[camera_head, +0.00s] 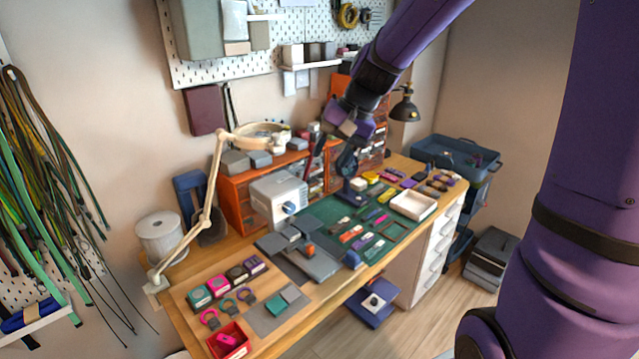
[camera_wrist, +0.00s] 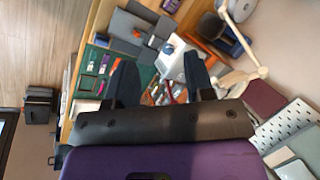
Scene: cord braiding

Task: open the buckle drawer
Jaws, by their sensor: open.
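My gripper (camera_head: 328,164) hangs above the back of the workbench, in front of the orange drawer cabinets. Its two dark fingers stand apart with nothing between them; the wrist view also shows the spread gripper (camera_wrist: 161,72). An orange cabinet (camera_head: 237,203) stands at the back left behind a white box-like device, and another orange cabinet with small drawers (camera_head: 375,150) stands behind my gripper. A stack of white drawers (camera_head: 440,243) is under the bench's right end, and looks shut. No label is legible, so I cannot tell which drawer holds buckles. My arm hides part of the right cabinet.
The white device (camera_head: 275,200) and a beige lamp arm (camera_head: 214,180) stand at the left of the bench. A green mat (camera_head: 335,212) with several small items lies in the middle. A white tray (camera_head: 413,205) is at the right. Open floor lies before the white drawers.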

